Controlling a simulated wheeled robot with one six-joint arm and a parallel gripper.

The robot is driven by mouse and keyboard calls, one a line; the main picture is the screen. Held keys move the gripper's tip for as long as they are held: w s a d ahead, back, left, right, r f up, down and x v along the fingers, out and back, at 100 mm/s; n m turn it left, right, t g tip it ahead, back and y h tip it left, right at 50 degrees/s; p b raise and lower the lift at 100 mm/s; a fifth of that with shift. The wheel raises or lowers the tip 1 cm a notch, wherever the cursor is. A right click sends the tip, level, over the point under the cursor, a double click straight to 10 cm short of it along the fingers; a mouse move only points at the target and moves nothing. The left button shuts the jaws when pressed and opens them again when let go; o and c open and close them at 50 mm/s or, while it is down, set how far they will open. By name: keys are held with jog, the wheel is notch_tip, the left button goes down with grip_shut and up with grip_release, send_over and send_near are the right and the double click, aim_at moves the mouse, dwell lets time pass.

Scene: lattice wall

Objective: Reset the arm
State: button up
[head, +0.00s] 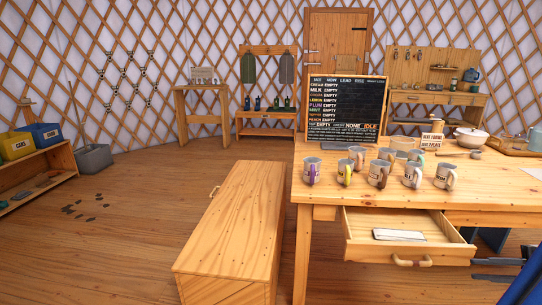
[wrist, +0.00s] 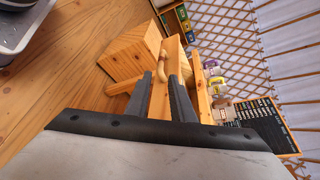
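My gripper (head: 480,269) shows at the lower right of the head view, its two dark fingers apart, right of the open drawer (head: 363,249). In the wrist view my gripper (wrist: 161,77) has a gap between its fingers. The drawer's handle (wrist: 162,64) appears beyond and between the fingertips there, and nothing is seen gripped. In the head view the handle (head: 412,262) is well left of the fingers. Part of my blue arm is cut off by the right edge.
The drawer juts from the wooden table (head: 480,200) and holds a pale flat item (head: 399,235). Several mugs (head: 378,174) stand on the table by a chalkboard (head: 345,108). A long wooden chest (head: 232,225) stands left of it. The floor (head: 120,245) farther left is mostly clear.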

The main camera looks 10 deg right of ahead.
jog(key=w+a+r+n+g+h, duration=0.15)
jog(key=a+g, duration=0.25)
jog(key=a, duration=0.5)
jog(key=w+a+r+n+g+h, duration=0.1)
jog(key=w+a+n+g+h, duration=0.15)
jog(key=a, duration=0.75)
jog(key=s+a+r+n+t+h, duration=0.1)
jog(key=s+a+n+h, duration=0.2)
jog(key=a, duration=0.6)
jog(key=s+a+r+n+t+h, duration=0.2)
jog(key=s+a+n+h, duration=0.2)
jog(key=a, duration=0.5)
jog(key=shift+n+h, duration=0.9)
jog(key=shift+n, duration=0.1)
jog(key=shift+r, duration=0.1)
